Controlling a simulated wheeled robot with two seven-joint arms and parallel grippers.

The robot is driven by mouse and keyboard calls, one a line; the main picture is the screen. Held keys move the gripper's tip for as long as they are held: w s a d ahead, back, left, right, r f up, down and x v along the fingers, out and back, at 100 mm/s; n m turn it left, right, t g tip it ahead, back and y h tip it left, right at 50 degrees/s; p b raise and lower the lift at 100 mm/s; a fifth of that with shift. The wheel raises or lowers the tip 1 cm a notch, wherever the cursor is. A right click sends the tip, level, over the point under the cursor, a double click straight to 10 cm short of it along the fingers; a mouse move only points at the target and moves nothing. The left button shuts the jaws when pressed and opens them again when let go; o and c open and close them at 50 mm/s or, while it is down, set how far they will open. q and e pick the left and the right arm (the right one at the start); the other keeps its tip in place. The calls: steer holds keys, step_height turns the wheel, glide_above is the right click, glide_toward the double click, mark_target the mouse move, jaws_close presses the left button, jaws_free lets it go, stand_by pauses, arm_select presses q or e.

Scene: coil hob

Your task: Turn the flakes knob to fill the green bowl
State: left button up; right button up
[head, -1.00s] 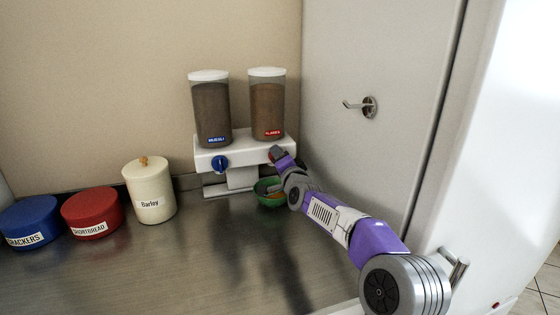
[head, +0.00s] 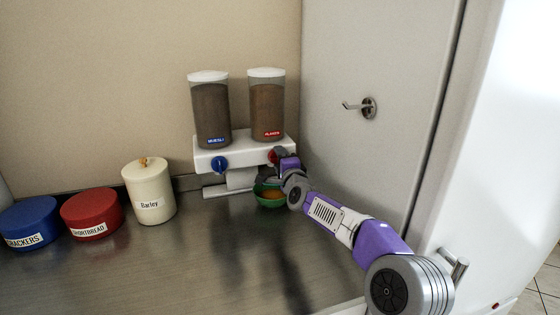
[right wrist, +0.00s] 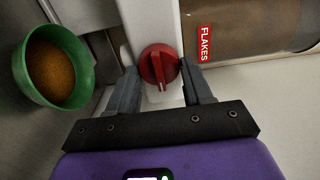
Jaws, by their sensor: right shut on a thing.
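The red flakes knob (head: 273,155) is on the front of the white dispenser base, below the canister labelled FLAKES (head: 267,105). My right gripper (right wrist: 162,80) is shut on this knob (right wrist: 159,65), with one finger on each side of it. The green bowl (head: 270,204) stands on the counter under the flakes side, partly behind my right arm. In the right wrist view the bowl (right wrist: 86,70) is at the left and holds orange-brown flakes. My left gripper is not in view.
A blue knob (head: 219,164) sits under the MUESLI canister (head: 211,112). A cream Barley jar (head: 149,192), a red tin (head: 92,214) and a blue tin (head: 29,222) stand at the left. A grey panel with a hook (head: 368,107) rises at the right. The front counter is clear.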

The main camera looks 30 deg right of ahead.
steer(key=o, duration=1)
steer(key=shift+s, duration=0.1)
steer(key=shift+v, duration=3.7)
steer(key=shift+a, duration=0.1)
